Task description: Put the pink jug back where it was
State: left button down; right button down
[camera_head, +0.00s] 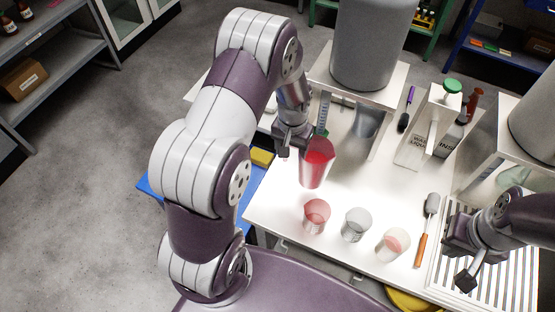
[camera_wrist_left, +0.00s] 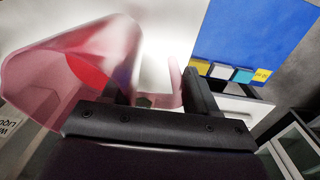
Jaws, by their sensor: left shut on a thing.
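The pink jug (camera_head: 317,170) is held above the left part of the white bench (camera_head: 285,208), with red liquid showing inside. In the left wrist view the jug (camera_wrist_left: 50,75) looks tilted, its wide mouth to the left. My left gripper (camera_head: 300,150) is shut on the jug, at its handle side. In the wrist view its fingers (camera_wrist_left: 160,92) stand either side of a pink handle part. My right gripper (camera_head: 458,265) is apart from the jug, over the slatted rack; its fingers look spread and empty.
Three beakers stand along the front: a red one (camera_head: 316,217), a clear one (camera_head: 356,226) and a pale pink one (camera_head: 392,246). An orange-handled brush (camera_head: 422,245) lies right of them. A grey tank (camera_head: 372,45) stands on a raised shelf behind. The slatted rack (camera_head: 520,288) is at right.

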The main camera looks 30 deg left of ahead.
pick_arm(q)
jog(key=a+f, duration=0.5)
jog(key=f, duration=0.2)
jog(key=shift+w+p, duration=0.15)
jog(key=shift+p, duration=0.25)
jog(key=shift+c, duration=1.7)
grip_release()
jog(key=shift+f, duration=0.15)
notch_tip(320, 180, up, 13)
jog(key=s+d+r, duration=0.3)
jog(key=s+d, duration=0.1)
jog(key=s, duration=0.2)
jog(key=s+d+r+t, duration=0.1)
jog(key=s+d+r, duration=0.3)
jog(key=s, duration=0.3)
jog(key=shift+s+d+m+b, duration=0.15)
jog(key=shift+d+m+b, duration=0.25)
jog(key=shift+d, duration=0.15)
